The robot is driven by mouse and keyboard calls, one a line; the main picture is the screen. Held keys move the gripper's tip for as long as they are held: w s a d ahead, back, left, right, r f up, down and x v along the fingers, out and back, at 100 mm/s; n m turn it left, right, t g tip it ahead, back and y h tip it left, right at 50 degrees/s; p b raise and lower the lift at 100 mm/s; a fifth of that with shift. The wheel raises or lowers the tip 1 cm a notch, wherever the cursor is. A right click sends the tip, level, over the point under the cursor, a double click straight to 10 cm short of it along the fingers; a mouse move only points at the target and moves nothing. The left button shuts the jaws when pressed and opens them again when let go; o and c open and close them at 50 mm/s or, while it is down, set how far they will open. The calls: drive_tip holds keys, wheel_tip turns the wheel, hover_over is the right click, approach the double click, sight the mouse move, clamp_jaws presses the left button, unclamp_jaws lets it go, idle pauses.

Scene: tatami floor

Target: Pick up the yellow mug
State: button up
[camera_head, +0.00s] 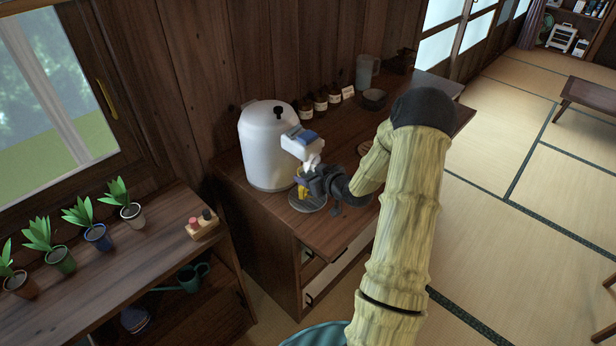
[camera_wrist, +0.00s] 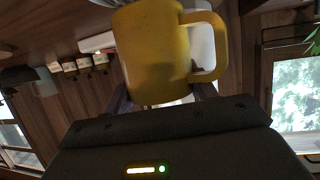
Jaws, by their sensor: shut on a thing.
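The yellow mug (camera_wrist: 152,55) fills the upper middle of the wrist view, with its handle to the right. In the head view only a small part of the mug (camera_head: 302,190) shows below the dispenser's spout, above or on a round grey drip tray (camera_head: 308,204); I cannot tell whether it touches the tray. My gripper (camera_head: 318,181) is beside the mug in the head view. In the wrist view my gripper (camera_wrist: 165,97) is shut on the mug, with a finger at each side. The fingertips are largely hidden behind the mug.
A white dispenser (camera_head: 266,145) stands on the wooden cabinet right behind the mug. Several brown bottles (camera_head: 320,101), a grey cup (camera_head: 374,99) and a clear pitcher (camera_head: 367,71) stand along the wall. Potted plants (camera_head: 97,236) line the left shelf.

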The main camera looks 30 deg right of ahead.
drive_tip(key=s+d+b, duration=0.1)
drive_tip(key=s, duration=0.7)
drive_tip(key=s+d+b, duration=0.1)
drive_tip(key=s+d, duration=0.1)
drive_tip(key=s, duration=0.6)
drive_tip(key=shift+s+d, duration=0.25)
drive_tip(key=shift+d, duration=0.05)
drive_tip(key=shift+a+r, duration=0.1)
drive_tip(key=shift+r, duration=0.05)
idle(0.6)
